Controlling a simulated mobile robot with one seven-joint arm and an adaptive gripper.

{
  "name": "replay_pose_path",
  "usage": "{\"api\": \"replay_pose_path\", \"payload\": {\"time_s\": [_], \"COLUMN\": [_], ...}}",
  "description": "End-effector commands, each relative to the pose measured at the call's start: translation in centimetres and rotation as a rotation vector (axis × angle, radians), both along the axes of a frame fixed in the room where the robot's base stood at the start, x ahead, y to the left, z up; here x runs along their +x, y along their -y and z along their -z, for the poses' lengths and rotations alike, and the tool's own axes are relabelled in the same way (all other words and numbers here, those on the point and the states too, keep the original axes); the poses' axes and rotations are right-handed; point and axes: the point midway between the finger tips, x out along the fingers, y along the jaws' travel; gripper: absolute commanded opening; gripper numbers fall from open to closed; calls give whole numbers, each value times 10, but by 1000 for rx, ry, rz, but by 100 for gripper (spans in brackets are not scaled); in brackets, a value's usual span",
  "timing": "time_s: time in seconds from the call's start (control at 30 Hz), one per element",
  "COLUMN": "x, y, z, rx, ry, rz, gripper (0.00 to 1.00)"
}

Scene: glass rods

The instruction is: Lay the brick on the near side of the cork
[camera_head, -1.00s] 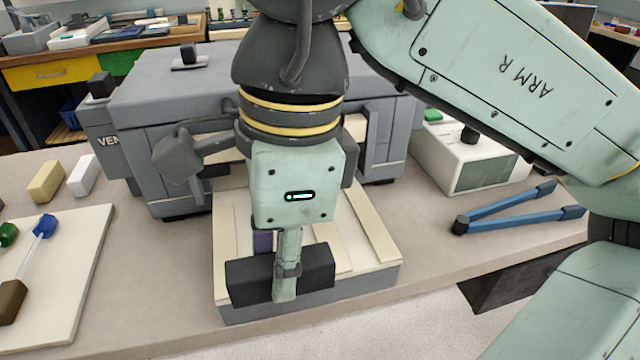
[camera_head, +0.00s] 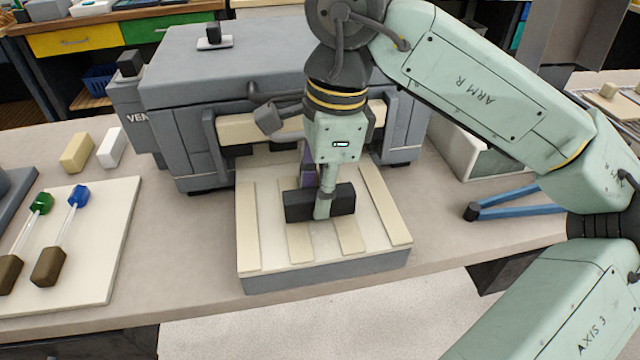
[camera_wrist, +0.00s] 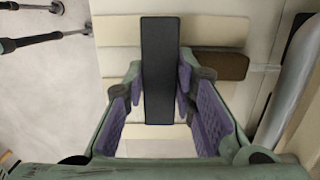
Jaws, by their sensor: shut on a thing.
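The brick is a long dark grey block (camera_head: 338,198), lying crosswise over the pale slatted tray (camera_head: 325,275) in front of the grey oven. My gripper (camera_head: 324,212) is shut on it from above, near its middle. In the wrist view the brick (camera_wrist: 160,75) stands between the purple finger pads of my gripper (camera_wrist: 162,85). The cork, a dark brown block (camera_wrist: 222,66), lies on the oven side of the brick, right beside its edge; a clear rod seems to run from it. In the head view the cork is hidden. I cannot tell whether brick and cork touch, or whether the brick rests on the tray.
The grey oven (camera_head: 250,60) stands behind the tray. At left a cream board (camera_head: 95,270) holds glass rods with brown, green and blue ends. Yellowish (camera_head: 77,152) and white (camera_head: 112,148) blocks lie behind it. Blue-handled tongs (camera_head: 515,205) lie at right.

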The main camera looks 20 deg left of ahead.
Motion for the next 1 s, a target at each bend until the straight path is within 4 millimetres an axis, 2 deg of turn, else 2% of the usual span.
{"api": "replay_pose_path", "payload": {"time_s": [0.5, 0.53, 0.6, 0.67, 1.0], "x": [0, 0, 0, 0, 0], "y": [0, 0, 0, 0, 0], "z": [11, 10, 9, 9, 5], "rx": [0, 0, 0, 0, 0], "ry": [0, 0, 0, 0, 0], "rz": [1, 1, 1, 1, 1], "gripper": [0, 26, 30, 33, 33]}}
